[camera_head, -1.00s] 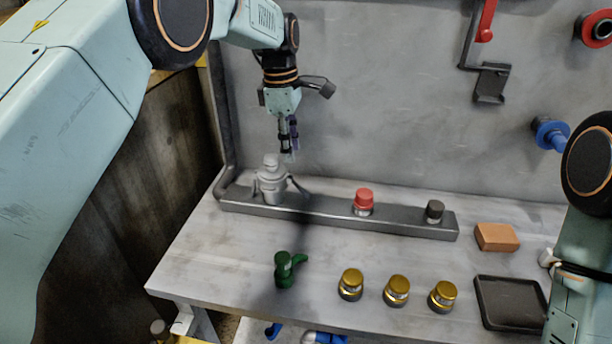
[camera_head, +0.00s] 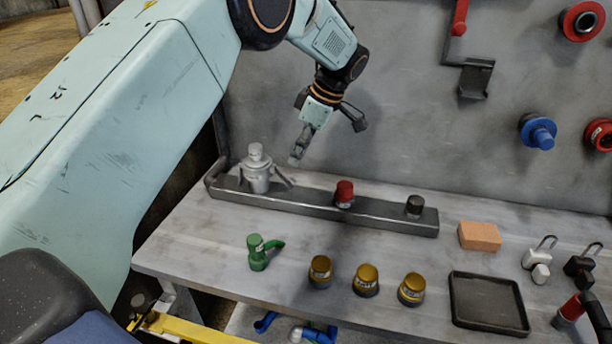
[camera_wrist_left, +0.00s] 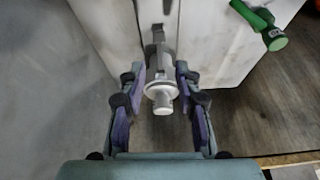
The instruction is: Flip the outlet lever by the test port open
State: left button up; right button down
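A grey metal manifold bar (camera_head: 325,212) lies along the back of the workbench. A silver fitting (camera_head: 257,172) stands upright at its left end, with a short silver lever (camera_head: 283,178) slanting out on its right side. A red-capped port (camera_head: 344,194) and a black-capped port (camera_head: 414,206) stand farther right on the bar. I cannot tell which is the test port. My left gripper (camera_head: 298,158) hangs above the bar, right of the fitting, apparently apart from it. In the left wrist view its fingers (camera_wrist_left: 160,75) are open, with the silver fitting (camera_wrist_left: 162,95) showing between them. My right gripper is out of view.
A green valve-like piece (camera_head: 260,252) and several gold-capped pieces (camera_head: 366,281) stand in front of the bar. An orange block (camera_head: 479,236), a black tray (camera_head: 488,301) and padlocks (camera_head: 537,258) are at right. A panel with a red handle (camera_head: 460,17) rises behind.

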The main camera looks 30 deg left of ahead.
aim_at(283, 177)
pick_arm(q)
jog(key=x, duration=0.3)
jog(key=a+x, duration=0.1)
jog(key=x, duration=0.3)
jog(key=shift+r, duration=0.15)
jog(key=shift+s+a+f, duration=0.1)
jog(key=shift+s+f, duration=0.1)
jog(key=shift+f, duration=0.15)
jog(key=shift+w+f, duration=0.1)
jog(key=shift+w, duration=0.05)
jog(key=shift+c, duration=1.3)
grip_shut()
